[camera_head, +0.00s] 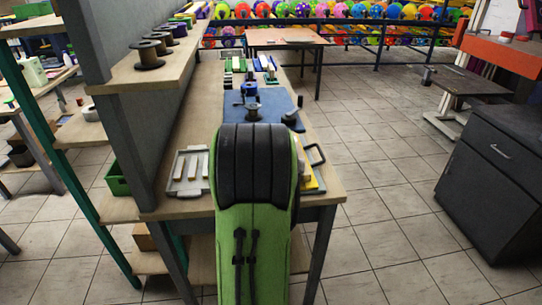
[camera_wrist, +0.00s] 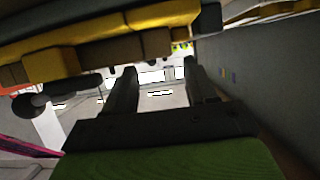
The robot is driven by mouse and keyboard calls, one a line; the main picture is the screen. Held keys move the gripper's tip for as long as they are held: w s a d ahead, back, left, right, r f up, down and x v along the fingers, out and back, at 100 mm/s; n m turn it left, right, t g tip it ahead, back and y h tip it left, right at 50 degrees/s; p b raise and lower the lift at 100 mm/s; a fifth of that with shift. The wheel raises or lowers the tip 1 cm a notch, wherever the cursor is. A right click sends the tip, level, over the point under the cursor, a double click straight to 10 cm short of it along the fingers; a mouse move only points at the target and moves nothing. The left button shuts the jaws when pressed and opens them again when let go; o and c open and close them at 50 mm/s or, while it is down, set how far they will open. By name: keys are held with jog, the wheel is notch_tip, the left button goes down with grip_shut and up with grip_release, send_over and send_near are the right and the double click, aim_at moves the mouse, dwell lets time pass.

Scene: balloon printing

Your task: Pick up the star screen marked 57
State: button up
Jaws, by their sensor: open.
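I cannot make out a star screen marked 57 in either view. In the head view my green arm hides much of the near workbench (camera_head: 331,188), and my gripper is out of sight behind it. In the wrist view my gripper (camera_wrist: 160,80) shows two dark fingers spread apart, with nothing between them. A yellow piece (camera_head: 308,182) beside a dark handle shows just right of my arm, partly hidden. Several small coloured items (camera_head: 262,63), in green, white and blue, lie at the bench's far end, too small to read.
A grey tray (camera_head: 175,186) with pale strips lies left of my arm. A blue board (camera_head: 277,104) with a press-like device lies beyond it. A shelf with dark spools (camera_head: 149,56) rises on the left. A dark cabinet (camera_head: 490,185) stands right, with open floor between.

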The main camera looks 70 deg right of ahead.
jog(key=x, duration=0.6)
jog(key=shift+w+b, duration=0.2)
jog(key=shift+b, duration=0.1)
jog(key=shift+a, duration=0.15)
jog(key=shift+r, duration=0.1)
grip_shut()
